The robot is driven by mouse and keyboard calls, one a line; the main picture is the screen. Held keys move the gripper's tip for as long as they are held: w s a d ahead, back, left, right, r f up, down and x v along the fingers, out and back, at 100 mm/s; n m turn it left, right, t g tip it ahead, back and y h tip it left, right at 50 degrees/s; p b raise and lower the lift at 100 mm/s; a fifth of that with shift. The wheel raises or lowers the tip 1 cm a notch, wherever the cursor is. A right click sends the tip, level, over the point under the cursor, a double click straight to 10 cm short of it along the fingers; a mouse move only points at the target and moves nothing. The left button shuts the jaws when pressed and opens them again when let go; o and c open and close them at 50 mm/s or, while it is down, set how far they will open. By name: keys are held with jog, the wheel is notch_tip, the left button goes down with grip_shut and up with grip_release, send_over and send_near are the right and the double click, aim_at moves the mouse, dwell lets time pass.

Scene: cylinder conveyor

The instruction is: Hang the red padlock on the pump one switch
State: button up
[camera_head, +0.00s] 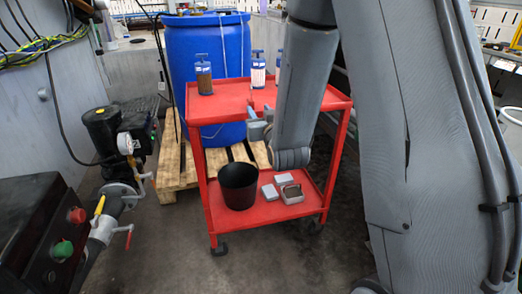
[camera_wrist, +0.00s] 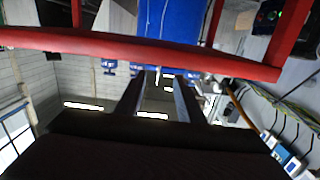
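I cannot make out a red padlock in either view. A dark control box (camera_head: 48,228) at the lower left of the head view carries a red button (camera_head: 77,215) and a green button (camera_head: 63,250). I cannot tell whether it is the pump one switch. My gripper (camera_head: 258,122) is in front of the red cart, near its top shelf, and partly hidden by my arm. In the wrist view, the two fingers of my gripper (camera_wrist: 161,82) stand apart, with nothing visibly held between them.
The red cart (camera_head: 232,103) carries several blue-capped bottles on top, and a black bucket (camera_head: 239,186) and grey boxes (camera_head: 281,179) below. A blue barrel (camera_head: 190,48) stands on a pallet behind. A pump (camera_head: 103,130) with pipes stands left. Floor before the cart is clear.

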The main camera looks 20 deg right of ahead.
jog(key=shift+s+a+f+g, duration=0.2)
jog(key=shift+a+g, duration=0.3)
jog(key=shift+a, duration=0.05)
jog(key=s+a+f+n+g+y, duration=0.1)
jog(key=s+a+f+g, duration=0.2)
jog(key=s, duration=0.4)
jog(key=s+a+g, duration=0.4)
jog(key=s+g, duration=0.2)
jog(key=s, duration=0.1)
jog(key=s+r+n+g, duration=0.1)
jog(key=s+g, duration=0.6)
jog(key=s, duration=1.5)
jog(key=shift+s+a+r+n, duration=0.2)
jog(key=shift+a+r+n, duration=0.1)
jog(key=shift+r, duration=0.15)
